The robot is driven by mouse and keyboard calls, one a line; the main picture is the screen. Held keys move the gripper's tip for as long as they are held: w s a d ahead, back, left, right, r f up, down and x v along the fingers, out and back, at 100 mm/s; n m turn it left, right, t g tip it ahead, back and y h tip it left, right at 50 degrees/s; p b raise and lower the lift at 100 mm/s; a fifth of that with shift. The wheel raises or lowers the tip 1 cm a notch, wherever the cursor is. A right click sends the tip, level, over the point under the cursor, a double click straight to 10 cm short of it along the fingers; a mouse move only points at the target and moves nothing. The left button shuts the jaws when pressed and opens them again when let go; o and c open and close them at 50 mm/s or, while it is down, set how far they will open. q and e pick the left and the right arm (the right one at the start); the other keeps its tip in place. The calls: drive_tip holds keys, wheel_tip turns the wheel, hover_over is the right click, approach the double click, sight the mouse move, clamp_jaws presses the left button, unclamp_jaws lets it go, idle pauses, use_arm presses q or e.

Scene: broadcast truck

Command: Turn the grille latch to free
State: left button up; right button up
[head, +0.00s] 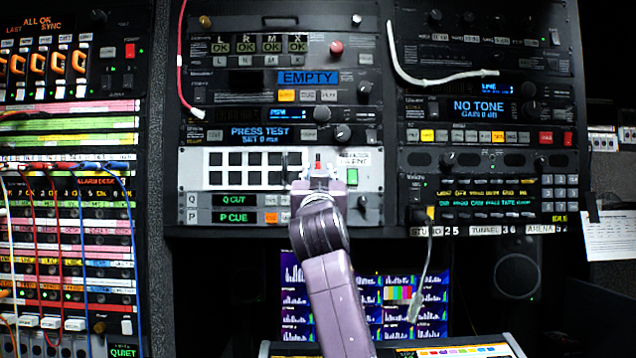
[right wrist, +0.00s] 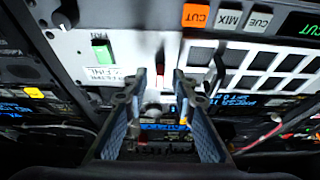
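The grille is a white panel (head: 198,170) with rows of dark square openings; it also shows in the right wrist view (right wrist: 268,52). A small red-tipped lever, apparently the latch (head: 318,160), stands at the grille's right side. In the right wrist view this latch (right wrist: 160,62) shows as a narrow dark red upright piece. My right gripper (head: 318,178) is just in front of it. In the right wrist view its two fingers (right wrist: 160,78) are apart, with the latch lined up between their tips. I cannot tell whether they touch it. My left gripper is out of view.
A green button (head: 352,176) sits right of the latch, and a dark knob (head: 363,203) below it. Racks of knobs and displays surround the panel. A white cable (head: 430,80) hangs at upper right. A monitor (head: 300,290) stands below, behind my arm.

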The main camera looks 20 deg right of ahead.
drive_tip(key=v, duration=1.1)
drive_tip(key=shift+s+a+f, duration=0.15)
drive_tip(key=shift+s+a, duration=0.05)
drive_tip(key=shift+s, duration=0.05)
